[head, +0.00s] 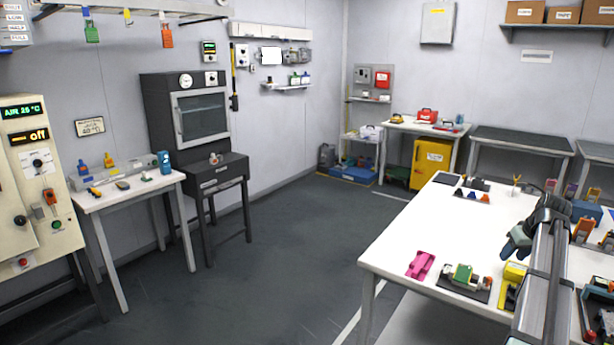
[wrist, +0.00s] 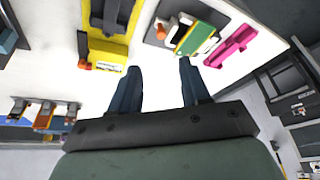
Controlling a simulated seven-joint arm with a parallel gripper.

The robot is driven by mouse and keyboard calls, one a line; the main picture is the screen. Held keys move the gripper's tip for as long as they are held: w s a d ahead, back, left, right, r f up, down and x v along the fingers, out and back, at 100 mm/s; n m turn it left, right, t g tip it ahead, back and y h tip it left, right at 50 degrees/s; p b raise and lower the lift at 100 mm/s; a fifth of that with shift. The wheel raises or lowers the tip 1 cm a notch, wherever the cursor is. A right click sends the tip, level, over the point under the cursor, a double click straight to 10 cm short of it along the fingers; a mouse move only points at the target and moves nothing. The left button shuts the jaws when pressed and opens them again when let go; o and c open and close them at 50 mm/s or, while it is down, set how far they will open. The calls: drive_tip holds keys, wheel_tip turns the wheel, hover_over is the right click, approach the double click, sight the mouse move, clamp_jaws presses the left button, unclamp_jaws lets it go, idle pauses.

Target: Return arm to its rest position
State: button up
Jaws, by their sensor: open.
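My arm reaches in from the lower right of the head view, over the white worktable (head: 395,248). My gripper (head: 514,246) hangs above the table. In the wrist view my gripper (wrist: 160,78) is open, its two dark blue fingers apart with only white tabletop showing between them. A green piece (head: 462,273) sits on a dark fixture near the table's front edge, and it also shows in the wrist view (wrist: 196,38). The exact height of my gripper above the table is hard to tell.
A pink part (head: 420,264) lies left of the green piece. A yellow holder (wrist: 100,50) is close to my fingers in the wrist view. Several small items crowd the table's right side. The grey floor (head: 285,240) left of the table is clear.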

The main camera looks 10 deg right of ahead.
drive_tip(key=s+a+f+m+g+h, duration=0.1)
drive_tip(key=s+a+f+m, duration=0.2)
drive_tip(key=f, duration=0.5)
drive_tip(key=s+a+f+m, duration=0.3)
drive_tip(key=f, duration=0.4)
drive_tip(key=s+a+f+n+g+y, duration=0.1)
drive_tip(key=s+a+f+g, duration=0.15)
drive_tip(key=a+f, duration=0.8)
drive_tip(key=s+a+f+n+g+y, duration=0.1)
drive_tip(key=s+a+f, duration=0.3)
drive_tip(key=a+f, duration=0.7)
drive_tip(key=s+a+f+n+g, duration=0.3)
drive_tip(key=s+a+f, duration=0.7)
drive_tip(key=s+a, duration=0.3)
drive_tip(key=s+a+f+n+g, duration=0.3)
drive_tip(key=s+a+f+g, duration=0.1)
drive_tip(key=s+a+f, duration=0.6)
drive_tip(key=s+a, duration=0.3)
drive_tip(key=a, duration=0.1)
drive_tip(key=shift+s+a+f, duration=0.15)
drive_tip(key=shift+a+f, duration=0.05)
drive_tip(key=shift+f, duration=0.05)
